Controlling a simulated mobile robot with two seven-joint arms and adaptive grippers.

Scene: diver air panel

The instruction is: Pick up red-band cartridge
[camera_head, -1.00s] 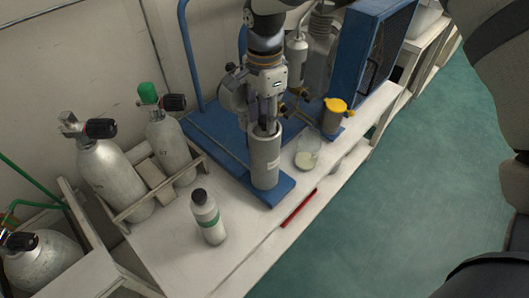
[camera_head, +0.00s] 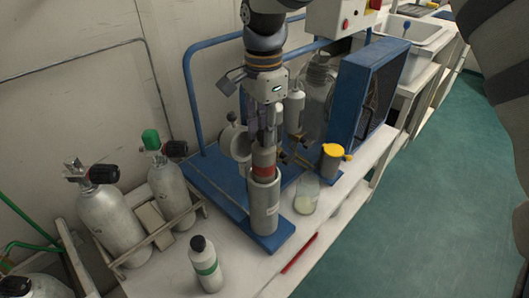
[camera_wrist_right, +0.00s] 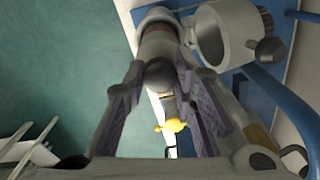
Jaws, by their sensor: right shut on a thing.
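The red-band cartridge (camera_head: 264,170) is upright, its lower part inside the open top of the grey cylindrical housing (camera_head: 264,205). Its red band shows just above the housing rim. My right gripper (camera_head: 265,138) points down and is shut on the cartridge's top. In the right wrist view the cartridge's dark rounded end (camera_wrist_right: 160,75) sits between the fingers, with a reddish band beyond it. The cartridge's lower end is hidden in the housing. My left gripper is not in view.
A green-banded bottle (camera_head: 206,266) stands front left of the housing. A glass jar (camera_head: 306,195) and a yellow-topped canister (camera_head: 331,162) are to the right. Metal tanks (camera_head: 112,222) stand in a rack at left. A red strip (camera_head: 299,254) lies near the bench's front edge.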

